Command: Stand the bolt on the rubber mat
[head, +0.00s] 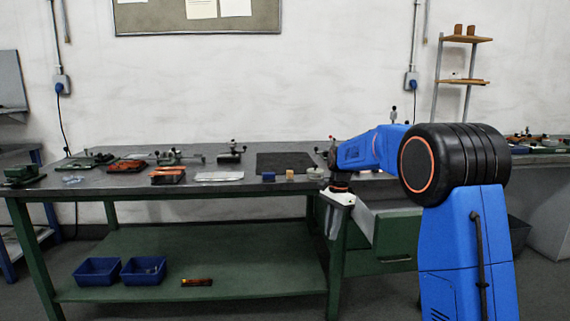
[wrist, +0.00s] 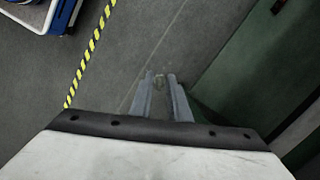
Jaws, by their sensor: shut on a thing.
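The rubber mat (head: 285,162) is the dark flat sheet on the bench top, right of its middle, and it looks bare. My gripper (head: 333,229) points down in front of the bench edge, right of the mat and lower than it. In the wrist view my gripper (wrist: 160,82) has its fingers close together on a small greyish thing at the tips, which I take to be the bolt (wrist: 159,83). It is too small and faint to tell its shape or tilt. In the head view the bolt cannot be made out.
A green drawer (head: 397,236) stands open right of my gripper. Below my gripper is grey floor with striped tape (wrist: 90,52).

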